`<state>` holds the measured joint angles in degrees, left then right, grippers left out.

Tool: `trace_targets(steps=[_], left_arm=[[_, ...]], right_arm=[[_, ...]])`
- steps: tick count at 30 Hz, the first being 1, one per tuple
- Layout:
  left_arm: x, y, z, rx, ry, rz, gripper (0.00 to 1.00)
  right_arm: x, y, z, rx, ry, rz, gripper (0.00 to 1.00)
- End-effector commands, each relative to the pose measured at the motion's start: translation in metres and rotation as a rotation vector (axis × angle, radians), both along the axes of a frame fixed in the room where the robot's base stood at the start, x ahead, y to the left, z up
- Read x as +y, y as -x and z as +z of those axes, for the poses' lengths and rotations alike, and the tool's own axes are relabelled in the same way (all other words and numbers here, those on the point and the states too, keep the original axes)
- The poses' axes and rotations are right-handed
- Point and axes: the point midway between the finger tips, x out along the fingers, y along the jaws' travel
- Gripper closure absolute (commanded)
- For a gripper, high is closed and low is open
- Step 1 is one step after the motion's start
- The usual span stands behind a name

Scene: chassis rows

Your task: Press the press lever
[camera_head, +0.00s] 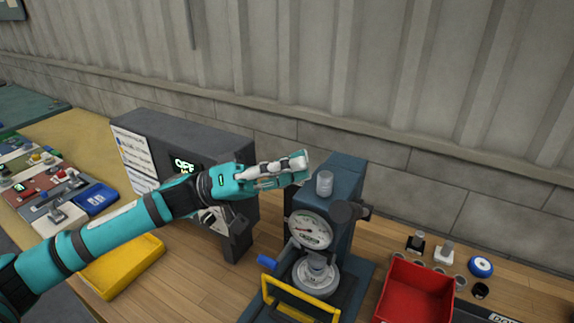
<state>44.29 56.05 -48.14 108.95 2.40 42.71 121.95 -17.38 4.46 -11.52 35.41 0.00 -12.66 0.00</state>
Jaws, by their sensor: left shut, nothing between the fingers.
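The press is a blue-grey column (342,182) with a round white dial gauge (310,230) on its front. My left gripper (303,161) is shut and empty, up beside the top left of the press. It is to the left of and above the lever, apart from it. A clear grey cylinder (324,183) stands at the press's top, just right of my fingertips. My right gripper is not in view.
A yellow guard frame (300,297) and a blue handle (267,262) are at the press's base. A dark grey cabinet (190,140) stands to the left, behind my left arm. A red bin (417,290) and small parts lie at right, a yellow tray (125,266) at left.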

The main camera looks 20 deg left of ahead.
Motion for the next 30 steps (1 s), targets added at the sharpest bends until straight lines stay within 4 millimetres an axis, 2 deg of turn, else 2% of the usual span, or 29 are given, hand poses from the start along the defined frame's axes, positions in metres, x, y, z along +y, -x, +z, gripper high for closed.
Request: trace_targets(steps=[1,9,10,12,17,30], left_arm=[[-0.011,0.0,0.011,-0.003,0.004,-0.005,1.0],[-0.064,-0.005,0.033,0.0,0.003,-0.005,1.0],[-0.061,-0.001,0.021,0.007,-0.001,-0.001,1.0],[-0.06,0.006,0.013,0.006,0.0,0.0,1.0],[-0.06,0.017,0.001,0.003,0.0,0.0,1.0],[-0.06,0.021,-0.005,-0.001,0.0,0.0,1.0]], right_arm=[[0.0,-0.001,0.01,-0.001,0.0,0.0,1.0],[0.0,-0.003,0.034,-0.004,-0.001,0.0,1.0],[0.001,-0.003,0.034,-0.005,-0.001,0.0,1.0],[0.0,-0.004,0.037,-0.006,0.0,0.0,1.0],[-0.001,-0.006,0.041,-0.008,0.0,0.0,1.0],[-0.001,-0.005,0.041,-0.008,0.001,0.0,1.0]])
